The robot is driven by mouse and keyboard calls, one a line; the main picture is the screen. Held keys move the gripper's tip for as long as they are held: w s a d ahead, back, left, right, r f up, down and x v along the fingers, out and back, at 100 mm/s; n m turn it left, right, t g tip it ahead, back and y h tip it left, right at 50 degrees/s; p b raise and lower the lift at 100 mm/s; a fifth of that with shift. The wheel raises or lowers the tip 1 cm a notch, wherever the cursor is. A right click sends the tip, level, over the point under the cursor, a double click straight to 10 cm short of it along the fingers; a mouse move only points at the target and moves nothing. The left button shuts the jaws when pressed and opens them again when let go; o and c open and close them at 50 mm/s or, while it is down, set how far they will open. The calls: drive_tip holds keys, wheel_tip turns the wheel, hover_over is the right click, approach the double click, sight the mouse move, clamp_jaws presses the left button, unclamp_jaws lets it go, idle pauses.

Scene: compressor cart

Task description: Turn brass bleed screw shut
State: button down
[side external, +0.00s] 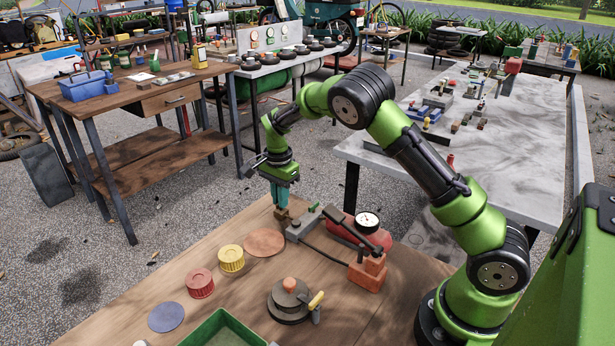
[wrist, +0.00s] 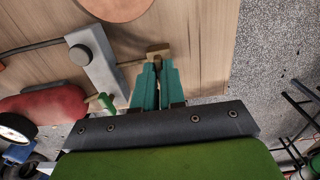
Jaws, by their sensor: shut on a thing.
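The brass bleed screw (wrist: 158,49) shows at my fingertips in the wrist view, as a small brown-gold head with a thin stem running left towards a grey block (wrist: 98,70). In the side view the screw (side external: 282,214) is a small brown piece below my fingers, at the far edge of the wooden table. My gripper (side external: 279,203) points down with its teal fingers shut on the screw head. In the wrist view the gripper (wrist: 157,68) covers the near side of the head. How far the screw is turned cannot be told.
A red tank (side external: 350,232) with a white gauge (side external: 367,222) and a green lever (wrist: 106,102) are close to the block. Coloured discs and caps (side external: 231,258), a round lidded part (side external: 289,300) and a green tray (side external: 222,330) occupy the wooden table (side external: 130,310).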

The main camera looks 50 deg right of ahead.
drive_tip(key=c, duration=1.2)
unclamp_jaws()
wheel_tip(320, 180, up, 17)
drive_tip(key=s+a+r+n+t, duration=0.1)
drive_tip(key=s+a+n+t, duration=0.1)
drive_tip(key=s, duration=0.6)
drive_tip(key=s+a+r+n+t+y, duration=0.1)
drive_tip(key=s+a+n+t, duration=0.1)
drive_tip(key=s+a+n, duration=0.3)
drive_tip(key=s+a+r+n+t+y, duration=0.1)
drive_tip(key=s+a+n+t, duration=0.2)
drive_tip(key=s+n, duration=0.4)
drive_tip(key=shift+s+a+r, duration=0.1)
drive_tip(key=shift+s+r, duration=0.1)
drive_tip(key=shift+s, duration=1.3)
drive_tip(key=shift+s+a+r, duration=0.1)
drive_tip(key=shift+s+r, duration=0.1)
drive_tip(key=shift+s, duration=1.25)
